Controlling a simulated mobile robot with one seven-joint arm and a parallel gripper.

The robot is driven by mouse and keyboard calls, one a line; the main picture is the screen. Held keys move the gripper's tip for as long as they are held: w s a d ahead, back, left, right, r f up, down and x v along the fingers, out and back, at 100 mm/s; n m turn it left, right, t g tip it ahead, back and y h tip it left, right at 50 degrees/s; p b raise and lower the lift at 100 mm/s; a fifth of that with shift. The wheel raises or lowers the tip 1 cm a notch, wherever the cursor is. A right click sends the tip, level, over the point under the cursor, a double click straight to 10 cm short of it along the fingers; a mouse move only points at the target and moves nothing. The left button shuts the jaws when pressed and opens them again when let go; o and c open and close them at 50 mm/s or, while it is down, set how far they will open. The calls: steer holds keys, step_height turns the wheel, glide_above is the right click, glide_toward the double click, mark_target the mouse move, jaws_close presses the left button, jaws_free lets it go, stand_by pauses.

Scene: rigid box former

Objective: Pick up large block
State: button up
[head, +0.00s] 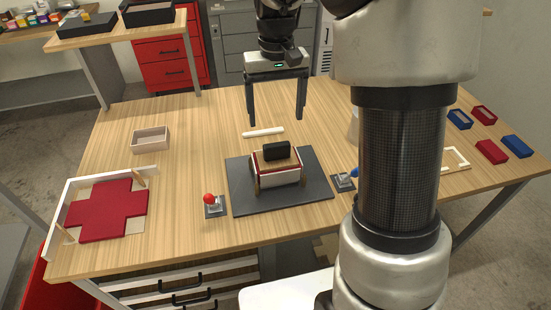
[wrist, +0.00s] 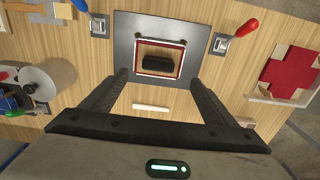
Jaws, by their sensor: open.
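A black block (head: 276,151) sits in the top of the box former (head: 279,177), a small red-and-white-edged frame on a dark grey plate (head: 240,196). In the wrist view the black block (wrist: 159,62) lies inside the square frame, ahead of my fingers. My gripper (head: 276,119) is open and empty, pointing down above the table behind the former. In the wrist view my gripper (wrist: 159,78) has its fingers spread wider than the black block, and they do not touch it. The block's lower part is hidden inside the former.
A white rod (head: 263,132) lies between gripper and plate. A red-knobbed lever (head: 210,200) and a blue-knobbed lever (head: 344,181) flank the plate. A red cross-shaped sheet (head: 107,210) lies in a white corner frame at left. A small open wooden box (head: 151,140) stands behind it.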

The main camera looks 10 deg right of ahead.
mark_target(277, 144)
step_height(277, 144, down, 7)
steer(key=shift+r, duration=0.15)
steer(key=shift+w+d+f, duration=0.1)
steer(key=shift+w+f, duration=0.05)
steer(key=shift+f, duration=1.2)
steer(key=shift+w+d+f, duration=0.1)
steer(key=shift+f, duration=1.25)
steer(key=shift+r, duration=0.1)
steer(key=c, duration=1.8)
